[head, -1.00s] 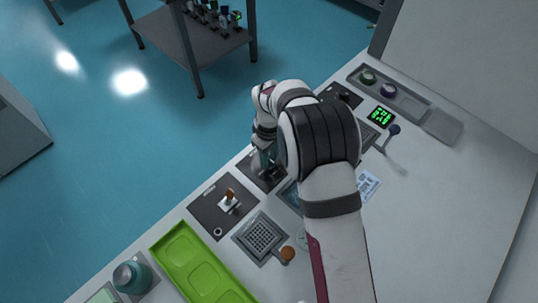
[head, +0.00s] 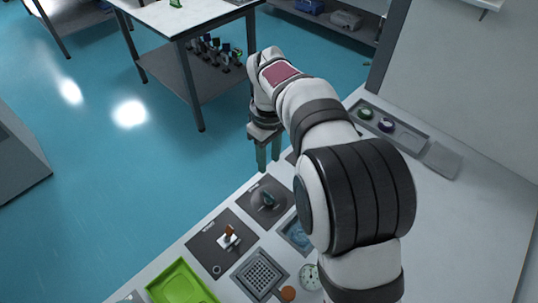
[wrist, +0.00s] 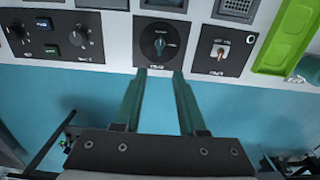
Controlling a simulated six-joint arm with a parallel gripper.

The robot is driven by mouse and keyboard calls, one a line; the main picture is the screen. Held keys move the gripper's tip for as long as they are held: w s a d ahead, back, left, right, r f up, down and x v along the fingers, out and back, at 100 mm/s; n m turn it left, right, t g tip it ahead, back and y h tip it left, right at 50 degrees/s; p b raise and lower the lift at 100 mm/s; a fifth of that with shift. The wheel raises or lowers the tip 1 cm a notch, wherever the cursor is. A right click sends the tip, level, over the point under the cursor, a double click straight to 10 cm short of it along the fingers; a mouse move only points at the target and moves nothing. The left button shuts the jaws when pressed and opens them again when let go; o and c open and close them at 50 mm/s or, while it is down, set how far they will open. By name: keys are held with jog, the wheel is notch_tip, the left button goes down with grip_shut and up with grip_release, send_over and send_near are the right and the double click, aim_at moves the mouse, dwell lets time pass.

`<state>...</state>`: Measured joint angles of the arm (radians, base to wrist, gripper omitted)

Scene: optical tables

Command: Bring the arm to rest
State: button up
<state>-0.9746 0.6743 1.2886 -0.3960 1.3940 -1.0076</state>
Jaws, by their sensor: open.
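My gripper (head: 268,158) is raised beyond the far edge of the white table (head: 480,225), over the blue floor. In the wrist view its two green fingers (wrist: 160,78) are parallel and apart, with nothing between them. A dark panel with a round knob (head: 266,199) lies just past the fingertips and apart from them; the knob also shows in the wrist view (wrist: 160,42). My upper arm hides part of the table's right half.
A panel with an orange-tipped switch (head: 229,235), a grid plate (head: 262,272) and a green tray (head: 180,285) lie along the table. Another table (head: 180,18) stands across the floor.

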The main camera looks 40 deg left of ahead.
jog(key=shift+r, duration=0.25)
jog(key=d+r+m, duration=0.4)
jog(key=d+m, duration=0.2)
jog(key=d, duration=0.7)
jog(key=d+r+m, duration=0.4)
jog(key=d+m, duration=0.3)
jog(key=d, duration=0.5)
jog(key=s+d+f+m+y, duration=0.1)
jog(key=s+d+f+m, duration=0.2)
jog(key=s+d+m, duration=0.7)
jog(key=s+d, duration=0.1)
jog(key=s, duration=0.3)
jog(key=shift+d+f+m+y, duration=0.2)
jog(key=shift+f+m+y, duration=0.2)
